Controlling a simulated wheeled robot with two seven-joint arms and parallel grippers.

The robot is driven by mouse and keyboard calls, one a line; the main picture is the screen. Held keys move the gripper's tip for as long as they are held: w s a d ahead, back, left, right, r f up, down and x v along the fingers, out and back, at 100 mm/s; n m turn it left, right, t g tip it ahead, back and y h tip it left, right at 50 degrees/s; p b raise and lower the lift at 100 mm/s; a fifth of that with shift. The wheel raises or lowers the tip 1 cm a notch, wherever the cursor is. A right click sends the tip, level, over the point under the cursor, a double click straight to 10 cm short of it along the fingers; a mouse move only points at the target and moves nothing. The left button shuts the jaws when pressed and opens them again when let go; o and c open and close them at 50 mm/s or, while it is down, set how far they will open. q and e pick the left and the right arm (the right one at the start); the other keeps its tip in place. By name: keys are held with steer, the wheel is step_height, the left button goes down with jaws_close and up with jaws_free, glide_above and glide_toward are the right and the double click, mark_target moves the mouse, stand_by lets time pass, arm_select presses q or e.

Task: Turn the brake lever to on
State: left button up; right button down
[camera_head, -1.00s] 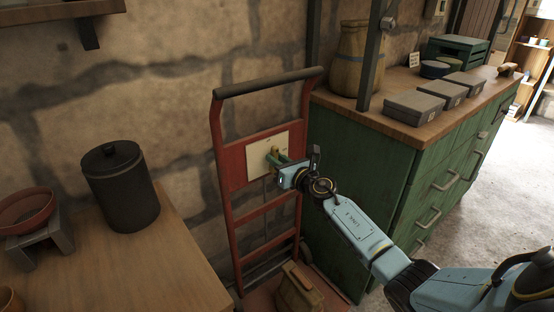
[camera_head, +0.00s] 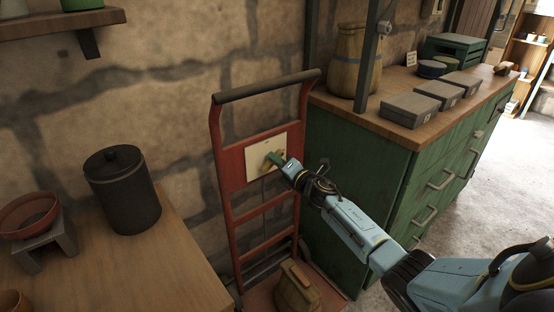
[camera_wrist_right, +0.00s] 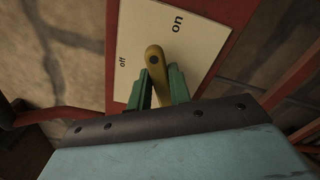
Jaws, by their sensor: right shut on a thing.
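The brake lever (camera_wrist_right: 155,68) is a short brass-yellow handle on a cream plate (camera_wrist_right: 130,35), which is fixed to the red hand truck (camera_head: 231,168). In the right wrist view, "off" is printed left of the lever's pivot and "on" up and to its right. The lever's handle points down toward my gripper, at neither word. My right gripper (camera_wrist_right: 163,88) has its green fingers shut around the handle, one on each side. In the head view the right gripper (camera_head: 277,160) is at the plate and hides most of the lever. My left gripper is not in view.
A green cabinet (camera_head: 350,190) with boxes on top stands close right of the hand truck. A wooden table (camera_head: 165,265) with a dark canister (camera_head: 123,190) is at the left. A brown bag (camera_head: 297,290) sits on the truck's base. A stone wall is behind.

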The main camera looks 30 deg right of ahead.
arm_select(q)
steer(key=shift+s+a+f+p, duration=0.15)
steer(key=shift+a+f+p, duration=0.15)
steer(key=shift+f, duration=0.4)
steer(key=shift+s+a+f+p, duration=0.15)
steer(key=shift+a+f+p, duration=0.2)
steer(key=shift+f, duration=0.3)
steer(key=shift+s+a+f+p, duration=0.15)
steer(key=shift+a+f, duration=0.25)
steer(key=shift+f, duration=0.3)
arm_select(e)
steer(key=shift+f+m, duration=0.2)
steer(key=shift+m, duration=2.8)
steer(key=c, duration=1.3)
jaws_free()
steer(key=shift+s, duration=0.15)
arm_select(q)
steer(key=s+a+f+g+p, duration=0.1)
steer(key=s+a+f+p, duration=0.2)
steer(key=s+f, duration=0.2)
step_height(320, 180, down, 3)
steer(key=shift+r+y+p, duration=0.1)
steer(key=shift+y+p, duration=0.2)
steer(key=shift+p, duration=0.05)
arm_select(e)
steer(key=s, duration=0.8)
steer(key=s+d, duration=0.1)
steer(key=s, duration=0.4)
steer(key=shift+d, duration=0.1)
